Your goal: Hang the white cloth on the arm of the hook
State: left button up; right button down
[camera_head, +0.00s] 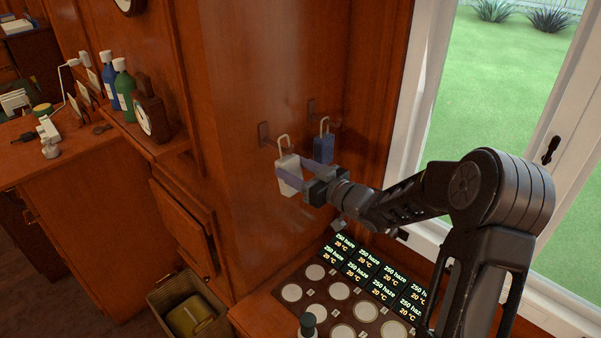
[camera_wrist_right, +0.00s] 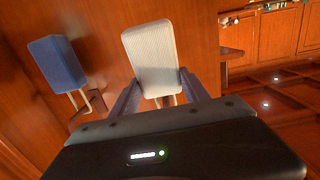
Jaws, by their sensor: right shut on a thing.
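The white cloth (camera_head: 288,174) is a small pale block-like bundle with a loop at its top. My right gripper (camera_head: 289,170) is shut on it, one finger on each side, close to the wooden panel. In the right wrist view the white cloth (camera_wrist_right: 152,50) stands between the two fingers (camera_wrist_right: 159,88). A dark hook (camera_head: 264,133) is fixed to the panel just left of the loop. I cannot tell whether the loop is around the hook's arm or only beside it. My left gripper is not in view.
A blue cloth (camera_head: 324,147) with its own loop hangs at a second hook (camera_head: 311,107) just to the right. It also shows in the right wrist view (camera_wrist_right: 57,62). Below are a panel of round pads and lit displays (camera_head: 370,272) and a basket (camera_head: 187,308).

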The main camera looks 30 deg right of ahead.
jog(key=shift+w+a, duration=0.15)
jog(key=shift+w, duration=0.15)
jog(key=shift+w+a+f+b, duration=0.1)
jog(key=shift+w+f+b, duration=0.2)
jog(key=shift+f+b, duration=0.4)
jog(key=shift+w+a+f+b, duration=0.1)
jog(key=shift+w+f+b, duration=0.2)
jog(key=shift+f+b, duration=0.4)
jog(key=shift+r, duration=0.1)
jog(key=shift+c, duration=2.3)
grip_release()
